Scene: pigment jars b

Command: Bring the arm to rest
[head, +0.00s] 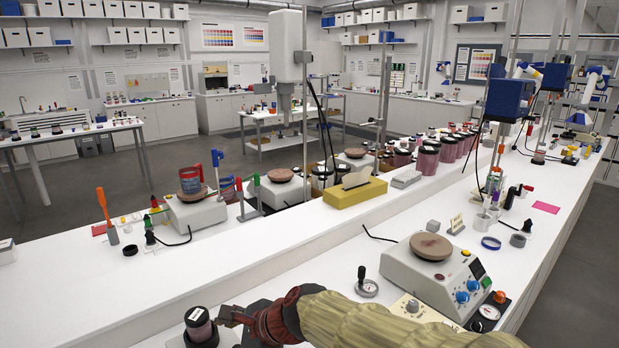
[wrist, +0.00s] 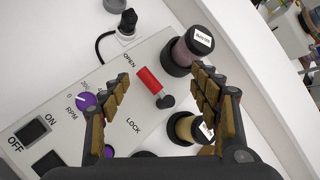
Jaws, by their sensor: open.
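My gripper (wrist: 161,82) is open, with its tan-padded fingers spread apart and nothing held between them. Between and beyond the fingers, in the wrist view, is a red lever (wrist: 149,80) on a pale machine panel. The lever's red end lies nearer the word OPEN than the word LOCK. In the head view my gripper (head: 228,316) is at the bottom, beside a dark-lidded jar (head: 200,326); my arm in its tan sleeve reaches in from the bottom right. The machine is mostly out of the head view.
In the wrist view a pink jar (wrist: 186,52) and a yellow jar (wrist: 182,129) stand close by the right finger. A purple knob (wrist: 86,99) and ON/OFF switches are at left. In the head view a hotplate (head: 436,273) and a dial (head: 367,287) stand right of my gripper.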

